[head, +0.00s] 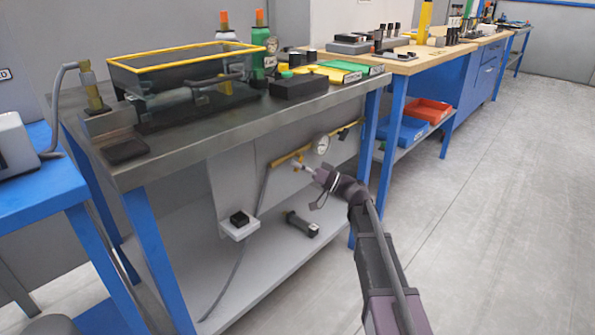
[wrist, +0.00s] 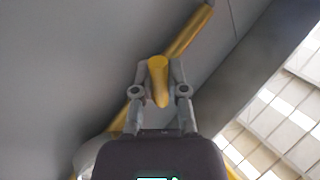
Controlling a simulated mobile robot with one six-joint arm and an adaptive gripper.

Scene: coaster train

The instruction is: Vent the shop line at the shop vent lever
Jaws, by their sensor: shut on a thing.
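The shop vent lever shows in the wrist view as a short yellow handle (wrist: 158,72) between my two grey fingers. My gripper (wrist: 158,92) is shut on it. In the head view my gripper (head: 311,170) reaches under the front edge of the workbench, at the yellow pipe (head: 289,156) on the grey panel. The lever is small there and partly hidden by the gripper. No label on the lever can be read.
A round gauge (head: 322,144) sits on the pipe close to my gripper. The steel bench top (head: 190,150) overhangs it. A white bracket with a black block (head: 239,219) is at the lower left, and a dark cylinder (head: 302,224) lies on the lower shelf. The floor at right is clear.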

